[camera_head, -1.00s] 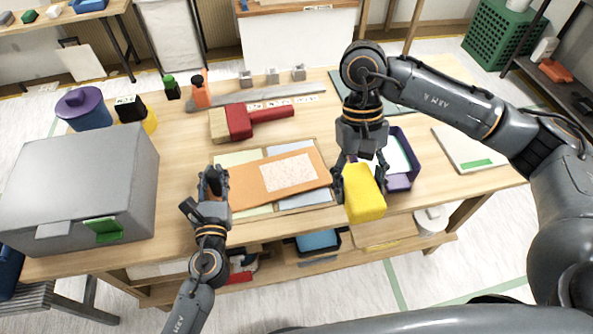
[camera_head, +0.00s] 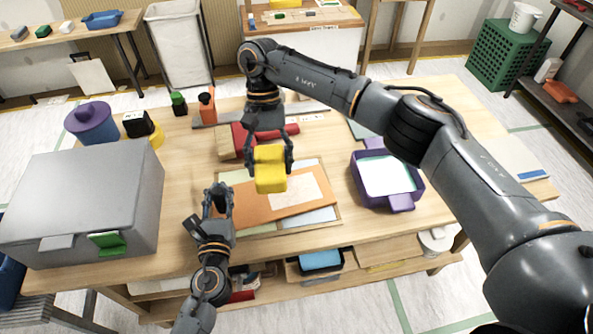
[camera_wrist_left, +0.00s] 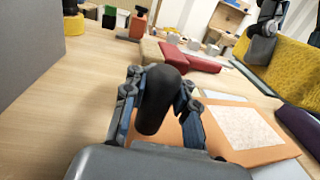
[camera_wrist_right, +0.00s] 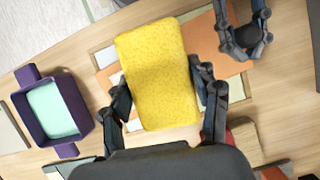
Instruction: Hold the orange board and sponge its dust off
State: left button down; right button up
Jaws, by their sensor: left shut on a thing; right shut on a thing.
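The orange board (camera_head: 240,210) lies tilted over pale panels on the table, with a pale speckled dust patch (camera_head: 296,192) on its right part. My left gripper (camera_head: 217,197) is at the board's left end. In the left wrist view its fingers close around a dark rounded grip (camera_wrist_left: 160,98) at the orange board (camera_wrist_left: 255,153). My right gripper (camera_head: 269,165) is shut on the yellow sponge (camera_head: 270,172) and holds it above the board, left of the dust patch. In the right wrist view the sponge (camera_wrist_right: 158,75) hides much of the board.
A purple tray (camera_head: 416,190) with pale contents stands right of the board. A red block (camera_head: 240,138) lies behind it. A grey box (camera_head: 80,200) and a purple lidded pot (camera_head: 90,122) stand at the left.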

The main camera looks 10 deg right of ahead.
pick_arm(q)
jog(key=shift+f, duration=0.2)
pick_arm(e)
jog(key=shift+w+a, duration=0.4)
jog(key=shift+a, duration=0.05)
jog(key=shift+f, duration=0.1)
jog(key=shift+f, duration=3.2)
